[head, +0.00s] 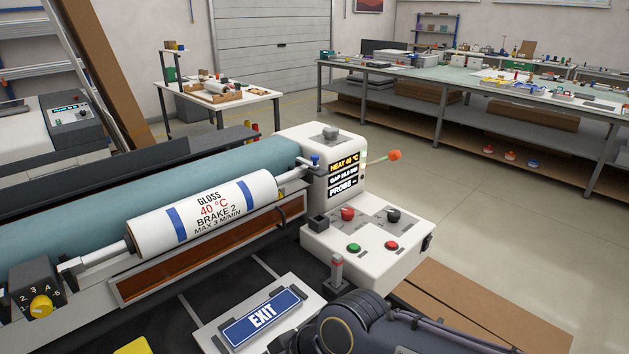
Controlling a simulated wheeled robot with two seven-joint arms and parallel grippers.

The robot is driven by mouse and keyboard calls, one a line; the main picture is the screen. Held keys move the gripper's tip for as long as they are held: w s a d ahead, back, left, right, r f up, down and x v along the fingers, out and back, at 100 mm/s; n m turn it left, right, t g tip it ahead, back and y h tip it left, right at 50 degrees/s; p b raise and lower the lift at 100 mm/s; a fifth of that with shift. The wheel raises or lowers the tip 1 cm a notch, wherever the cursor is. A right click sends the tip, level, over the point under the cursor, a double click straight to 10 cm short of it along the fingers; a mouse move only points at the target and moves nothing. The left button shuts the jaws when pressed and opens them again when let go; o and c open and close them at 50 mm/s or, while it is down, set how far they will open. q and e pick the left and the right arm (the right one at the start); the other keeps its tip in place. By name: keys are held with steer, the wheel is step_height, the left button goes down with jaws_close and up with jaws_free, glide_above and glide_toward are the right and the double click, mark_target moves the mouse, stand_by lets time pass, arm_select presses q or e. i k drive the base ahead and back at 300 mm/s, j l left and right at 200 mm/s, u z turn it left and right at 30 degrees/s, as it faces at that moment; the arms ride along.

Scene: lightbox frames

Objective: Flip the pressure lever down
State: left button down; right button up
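A lever with an orange ball knob (394,155) sticks out to the right from the side of the white machine housing (297,138). Its thin rod tilts slightly upward toward the knob. I take it to be the pressure lever, though no label on it is readable. Nothing touches it. A dark link of my arm enters at the bottom right, in front of the machine and well short of the lever. Neither of my grippers is in view.
A control box (390,262) with red, black and green controls stands below the lever. A labelled white roll (205,217) lies along the teal roller (110,210). An EXIT sign (263,317) lies in front. Floor right of the lever is clear; a long workbench (440,82) stands behind.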

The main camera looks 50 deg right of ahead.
mark_target(393, 155)
steer(key=z, duration=2.1)
steer(key=i+l+u, duration=0.1)
steer(key=u, duration=1)
steer(key=l+u, duration=0.45)
steer(key=l, duration=0.2)
steer(key=l+u, duration=0.5)
steer(key=l, duration=0.7)
steer(key=k+l, duration=0.15)
steer(key=l, duration=0.4)
steer(key=i+u, duration=0.05)
